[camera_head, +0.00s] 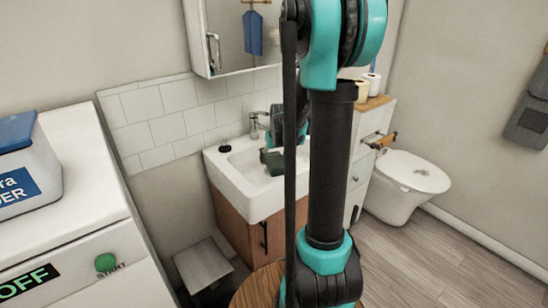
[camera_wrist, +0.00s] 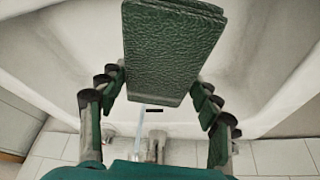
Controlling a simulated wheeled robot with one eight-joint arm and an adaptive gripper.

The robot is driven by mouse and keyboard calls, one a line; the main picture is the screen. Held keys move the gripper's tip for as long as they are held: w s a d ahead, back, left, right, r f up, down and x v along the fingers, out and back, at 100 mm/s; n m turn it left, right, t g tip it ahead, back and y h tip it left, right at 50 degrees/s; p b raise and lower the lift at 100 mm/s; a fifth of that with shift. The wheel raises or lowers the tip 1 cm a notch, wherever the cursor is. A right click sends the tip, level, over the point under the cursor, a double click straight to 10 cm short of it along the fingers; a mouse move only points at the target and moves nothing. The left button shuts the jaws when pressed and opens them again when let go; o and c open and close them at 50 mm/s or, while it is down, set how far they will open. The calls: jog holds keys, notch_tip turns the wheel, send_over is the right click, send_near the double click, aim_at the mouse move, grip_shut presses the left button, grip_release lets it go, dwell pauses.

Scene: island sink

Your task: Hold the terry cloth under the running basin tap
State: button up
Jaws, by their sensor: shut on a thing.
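The terry cloth (camera_wrist: 172,48) is a folded, dark green, rough-textured pad held between the fingers of my gripper (camera_wrist: 160,85) in the wrist view. My gripper is shut on it. The cloth also shows small in the head view (camera_head: 273,161), over the white basin (camera_head: 218,163). The chrome tap (camera_wrist: 154,146) is below the cloth in the wrist picture, and a thin pale streak like water (camera_wrist: 140,122) shows between them. In the head view the tap (camera_head: 256,121) stands at the back of the basin. I cannot tell whether water touches the cloth.
A small black round item (camera_head: 225,148) sits on the basin's left rim. A mirror cabinet (camera_head: 240,40) hangs above. A white machine (camera_head: 85,215) stands left, a toilet (camera_head: 407,180) right, and a grey bin (camera_head: 203,264) on the floor. My arm hides part of the basin's right.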

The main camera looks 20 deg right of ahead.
aim_at(276, 164)
jog(key=shift+o, duration=0.2)
jog(key=shift+s+a+r, duration=0.1)
jog(key=shift+s+r, duration=0.5)
jog(key=shift+s, duration=0.3)
jog(key=shift+s+d+r, duration=0.1)
jog(key=shift+s+r, duration=0.5)
jog(key=shift+s, duration=0.35)
jog(key=shift+s+a+r, duration=0.1)
jog(key=shift+s+r, duration=0.5)
jog(key=shift+s, duration=0.3)
jog(key=shift+s+r, duration=0.1)
jog(key=shift+r, duration=0.1)
